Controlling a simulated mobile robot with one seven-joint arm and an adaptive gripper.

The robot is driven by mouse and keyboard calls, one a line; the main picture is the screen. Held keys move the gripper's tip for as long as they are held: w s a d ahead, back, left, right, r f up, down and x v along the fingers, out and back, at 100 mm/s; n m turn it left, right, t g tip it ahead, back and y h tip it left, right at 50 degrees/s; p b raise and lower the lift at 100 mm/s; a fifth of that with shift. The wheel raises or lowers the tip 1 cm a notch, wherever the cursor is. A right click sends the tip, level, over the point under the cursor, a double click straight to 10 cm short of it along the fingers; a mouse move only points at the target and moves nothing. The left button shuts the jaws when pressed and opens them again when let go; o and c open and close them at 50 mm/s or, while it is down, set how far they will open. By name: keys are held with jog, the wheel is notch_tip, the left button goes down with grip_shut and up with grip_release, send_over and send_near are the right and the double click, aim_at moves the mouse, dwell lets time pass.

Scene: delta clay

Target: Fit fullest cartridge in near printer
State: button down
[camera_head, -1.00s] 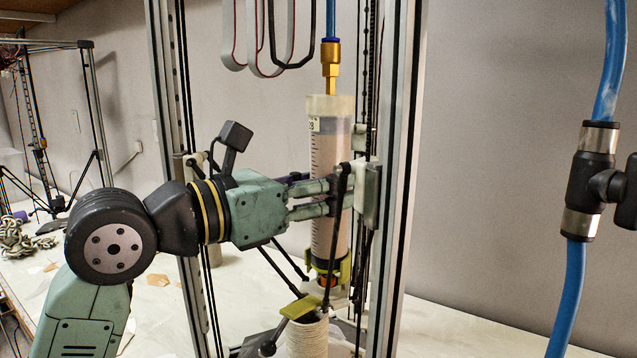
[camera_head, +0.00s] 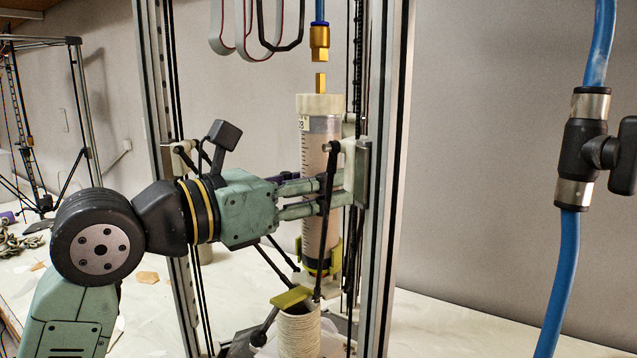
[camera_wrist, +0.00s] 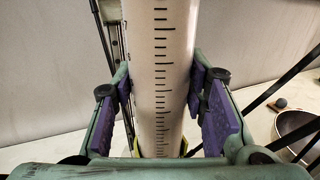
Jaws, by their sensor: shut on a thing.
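The cartridge (camera_head: 318,228) is a clear, scale-marked tube of beige clay with a pale cap (camera_head: 320,104) and a brass stub (camera_head: 320,82) on top. It stands about upright inside the near printer (camera_head: 378,300). My gripper (camera_head: 325,190) is shut around its middle from the left. The purple pads flank the tube (camera_wrist: 162,70) in the wrist view. The tube's dark lower end is at a yellow-green holder (camera_head: 333,262); I cannot tell how it seats. Above, a brass fitting (camera_head: 319,44) hangs on a blue hose, with a small gap to the stub.
A ribbed pale clay piece (camera_head: 299,332) stands below the cartridge, by a yellow-green part (camera_head: 291,297). Printer posts and thin rods surround my gripper. A blue hose with a valve (camera_head: 583,145) hangs at right. Another printer frame (camera_head: 88,120) stands far left.

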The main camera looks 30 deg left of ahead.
jog(key=c, duration=0.9)
grip_release()
jog(key=shift+f, duration=0.1)
jog(key=v, duration=1.2)
